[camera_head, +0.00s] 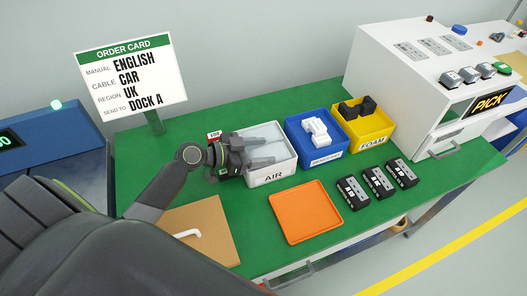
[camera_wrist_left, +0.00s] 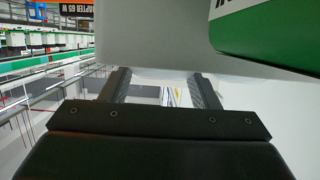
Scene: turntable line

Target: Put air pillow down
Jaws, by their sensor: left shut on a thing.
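My left gripper (camera_head: 264,152) is over the white bin labelled AIR (camera_head: 271,176), with its fingers pointing right across the bin's opening. It is shut on an air pillow, whose pale outline I cannot separate from the pale bin inside. In the left wrist view the two dark fingers (camera_wrist_left: 160,90) stand apart, with no clear pillow edge between them. Whether the pillow touches the bin is hidden. My right gripper is not in view.
Right of the AIR bin stand a blue bin (camera_head: 325,156) with white pieces and a yellow FOAM bin (camera_head: 371,141) with black foam. An empty orange tray (camera_head: 305,212), black boxes (camera_head: 378,182) and a brown board (camera_head: 205,225) lie in front. The order card (camera_head: 131,75) stands behind my arm.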

